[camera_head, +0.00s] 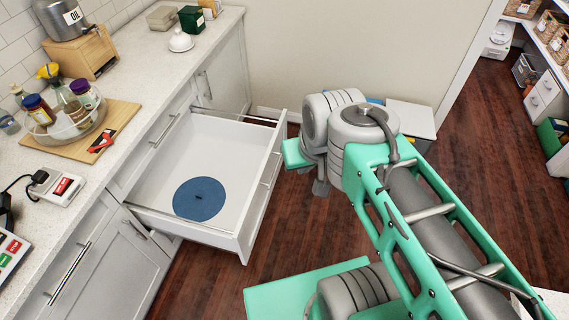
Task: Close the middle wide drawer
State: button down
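The white wide drawer (238,150) is pulled far out from the counter cabinet, in the left half of the head view. A flat blue round disc (200,199) lies in it, toward its near end.
Cabinet doors (110,268) and other handles flank the open drawer. A light box-like unit (412,118) stands behind my arm. Wood floor is clear at right.

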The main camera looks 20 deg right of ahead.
aim_at(247, 158)
jog(key=u, duration=0.8)
jog(key=i, duration=0.8)
jog(key=z, duration=0.05)
